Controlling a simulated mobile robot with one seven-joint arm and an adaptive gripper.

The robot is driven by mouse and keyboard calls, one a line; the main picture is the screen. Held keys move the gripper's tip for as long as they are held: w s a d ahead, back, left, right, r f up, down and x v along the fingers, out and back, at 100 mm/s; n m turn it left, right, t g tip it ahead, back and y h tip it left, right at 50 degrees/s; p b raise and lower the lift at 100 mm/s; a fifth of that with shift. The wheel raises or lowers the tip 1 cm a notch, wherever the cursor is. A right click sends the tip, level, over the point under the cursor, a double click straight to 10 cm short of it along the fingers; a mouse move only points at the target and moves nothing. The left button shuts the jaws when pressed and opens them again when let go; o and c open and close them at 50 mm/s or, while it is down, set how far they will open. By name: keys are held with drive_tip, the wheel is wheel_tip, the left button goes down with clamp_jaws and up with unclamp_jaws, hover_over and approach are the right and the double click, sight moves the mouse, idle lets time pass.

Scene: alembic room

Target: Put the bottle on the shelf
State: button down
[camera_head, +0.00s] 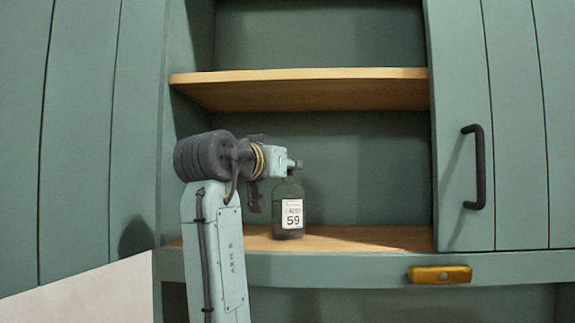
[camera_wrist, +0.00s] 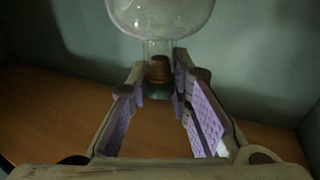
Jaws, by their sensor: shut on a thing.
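The bottle (camera_head: 291,212) is dark glass with a white label reading 59. It stands upright in the open cabinet bay, with its base at the lower wooden shelf (camera_head: 370,238); I cannot tell whether it rests there or hangs just above. My gripper (camera_head: 290,164) reaches in from the left at the bottle's neck. In the wrist view, the purple-padded fingers (camera_wrist: 160,80) are shut around the neck of the bottle (camera_wrist: 160,14), whose clear round body is at the top of the picture. A brown stopper shows between the fingers. The exact contact is partly hidden.
An upper wooden shelf (camera_head: 310,88) runs above my gripper. A closed green door with a black handle (camera_head: 474,167) borders the bay on the right. A brass plate (camera_head: 440,274) is on the front edge below. The lower shelf right of the bottle is clear.

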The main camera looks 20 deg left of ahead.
drive_tip(key=shift+f, duration=0.1)
drive_tip(key=c, duration=1.9)
unclamp_jaws()
drive_tip(key=shift+f, duration=0.15)
drive_tip(key=shift+c, duration=0.2)
drive_tip(key=o, duration=0.5)
drive_tip(key=shift+s+r, duration=0.1)
drive_tip(key=shift+r, duration=0.1)
drive_tip(key=s+b, duration=0.1)
drive_tip(key=s, duration=0.3)
drive_tip(key=s+a+b, duration=0.1)
drive_tip(key=s+b, duration=0.1)
drive_tip(key=s, duration=0.2)
drive_tip(key=s+b, duration=0.1)
drive_tip(key=s, duration=0.2)
drive_tip(key=shift+s+a+b, duration=0.2)
drive_tip(key=shift+s+b, duration=0.2)
